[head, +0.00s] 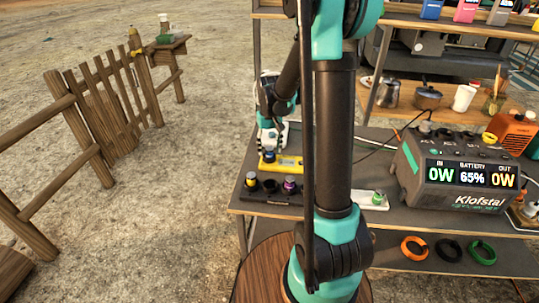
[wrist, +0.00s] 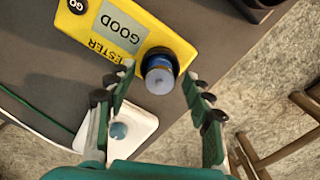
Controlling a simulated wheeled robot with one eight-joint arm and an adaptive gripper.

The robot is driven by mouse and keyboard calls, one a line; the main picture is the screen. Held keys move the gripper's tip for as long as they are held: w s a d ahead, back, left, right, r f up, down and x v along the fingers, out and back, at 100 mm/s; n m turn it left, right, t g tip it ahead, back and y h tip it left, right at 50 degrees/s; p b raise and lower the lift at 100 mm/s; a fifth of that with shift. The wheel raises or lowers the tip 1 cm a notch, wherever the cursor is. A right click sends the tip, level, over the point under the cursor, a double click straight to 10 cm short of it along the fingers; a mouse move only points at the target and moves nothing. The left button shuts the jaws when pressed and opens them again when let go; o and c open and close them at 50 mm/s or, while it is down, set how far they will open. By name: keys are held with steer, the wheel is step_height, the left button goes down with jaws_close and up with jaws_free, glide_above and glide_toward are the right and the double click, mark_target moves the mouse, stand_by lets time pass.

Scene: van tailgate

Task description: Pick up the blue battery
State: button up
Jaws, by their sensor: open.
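The blue battery (wrist: 159,80) stands in a round black socket at one end of the yellow tester (wrist: 150,35). The tester's screen reads GOOD. In the head view the tester (head: 289,163) lies on the grey tabletop, with the blue battery (head: 268,157) at its left end, under my gripper (head: 270,148). In the wrist view my gripper (wrist: 160,72) is open, with one finger on each side of the battery. Gaps show between the fingers and the battery. How low the fingertips reach beside it is hard to tell.
A black holder (head: 270,195) with a yellow-topped battery (head: 251,180) and a purple battery (head: 290,185) sits in front of the tester. A white pad (head: 369,205) holds a green battery (head: 378,197). A power station (head: 455,165) stands at the right.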

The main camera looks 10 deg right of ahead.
steer(key=shift+f, duration=0.4)
jaws_close()
